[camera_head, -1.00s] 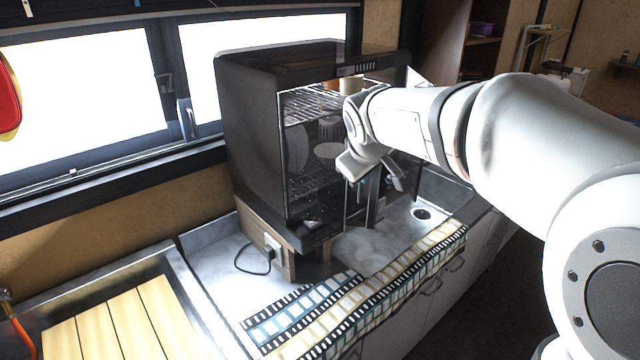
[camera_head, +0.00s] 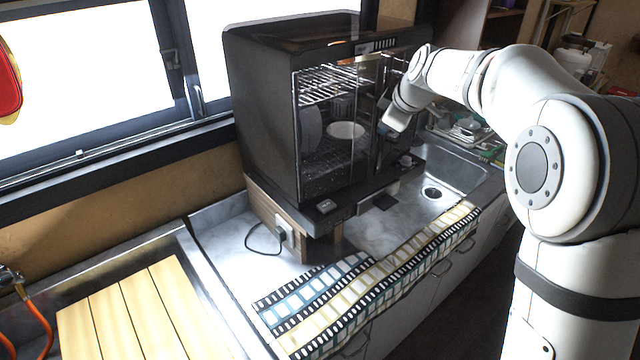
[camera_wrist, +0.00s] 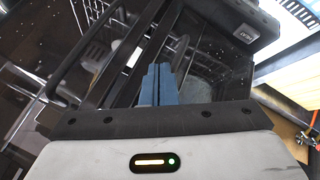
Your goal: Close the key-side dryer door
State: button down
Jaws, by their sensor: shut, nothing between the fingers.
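The dryer (camera_head: 262,110) is a black cabinet with a glazed front, standing on a wooden base on the counter. A clear door panel (camera_head: 368,110) shows at the middle of its front; I cannot tell whether it is fully flush. Racks and dishes show through the left part of the front. My gripper (camera_head: 388,140) is at the right part of the front. In the wrist view, my gripper's blue-grey fingers (camera_wrist: 157,82) are together and empty, close to dark handle bars (camera_wrist: 138,50). Contact is unclear. No key can be made out.
A metal sink with a drain (camera_head: 432,193) lies right of the dryer, with dishes (camera_head: 466,128) behind it. A film-strip-patterned mat (camera_head: 350,300) runs along the counter's front edge. A slatted wooden board (camera_head: 125,315) is at lower left. A plug and cable (camera_head: 284,236) hang at the base.

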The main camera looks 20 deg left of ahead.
jog(key=shift+w+a, duration=1)
jog(key=shift+a, duration=0.1)
